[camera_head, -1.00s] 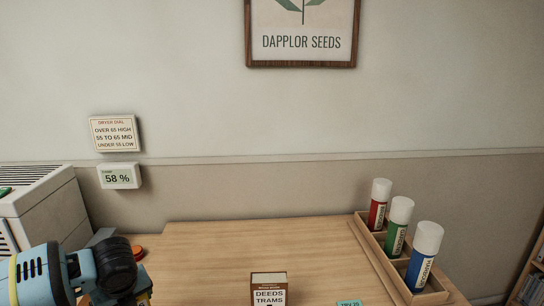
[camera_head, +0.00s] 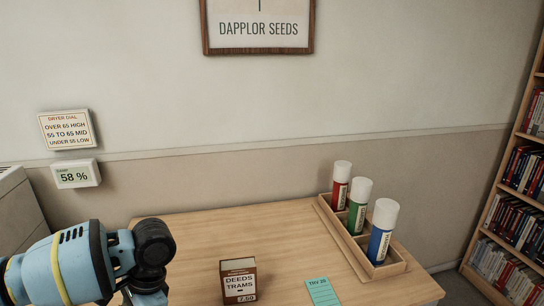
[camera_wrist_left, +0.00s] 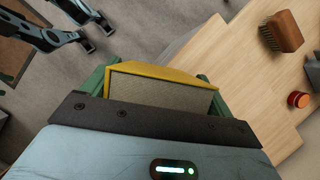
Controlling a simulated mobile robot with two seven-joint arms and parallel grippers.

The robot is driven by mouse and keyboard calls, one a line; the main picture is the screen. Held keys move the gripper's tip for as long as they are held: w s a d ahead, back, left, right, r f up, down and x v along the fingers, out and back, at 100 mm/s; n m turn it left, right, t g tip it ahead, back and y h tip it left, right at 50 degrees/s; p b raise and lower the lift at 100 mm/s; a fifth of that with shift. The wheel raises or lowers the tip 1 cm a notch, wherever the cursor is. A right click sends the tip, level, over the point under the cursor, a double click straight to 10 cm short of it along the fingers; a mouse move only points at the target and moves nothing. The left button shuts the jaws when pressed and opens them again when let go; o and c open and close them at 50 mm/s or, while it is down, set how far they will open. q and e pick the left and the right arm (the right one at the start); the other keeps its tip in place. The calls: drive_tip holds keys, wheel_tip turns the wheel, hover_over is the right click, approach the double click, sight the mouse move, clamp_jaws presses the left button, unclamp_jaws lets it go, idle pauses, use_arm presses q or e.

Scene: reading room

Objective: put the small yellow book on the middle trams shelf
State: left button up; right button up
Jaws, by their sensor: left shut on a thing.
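My left gripper (camera_wrist_left: 155,88) is shut on the small yellow book (camera_wrist_left: 165,72) in the left wrist view. The yellow cover edge and the grey page block show between the green fingers. In the head view my left arm comes in at the lower left; its fingers and the book are out of frame there. A bookcase (camera_head: 515,190) with several rows of books stands at the right edge. I cannot read any shelf label on it, so the middle trams shelf cannot be made out. My right gripper is not clearly in view.
The wooden table (camera_head: 290,250) bears a small box marked DEEDS TRAMS (camera_head: 238,281), a green TRY 20 card (camera_head: 322,292) and a wooden rack (camera_head: 395,268) with three capped tubes. A brush (camera_wrist_left: 282,32) and a red-topped round item (camera_wrist_left: 298,99) show in the wrist view.

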use_arm(q)
drive_tip(key=s+d+r+n+g+h, duration=0.1)
drive_tip(key=s+d+r+n+h, duration=0.2)
drive_tip(key=n, duration=0.6)
drive_tip(key=shift+s+d, duration=0.9)
drive_tip(key=shift+d, duration=0.35)
drive_tip(key=shift+r, duration=0.15)
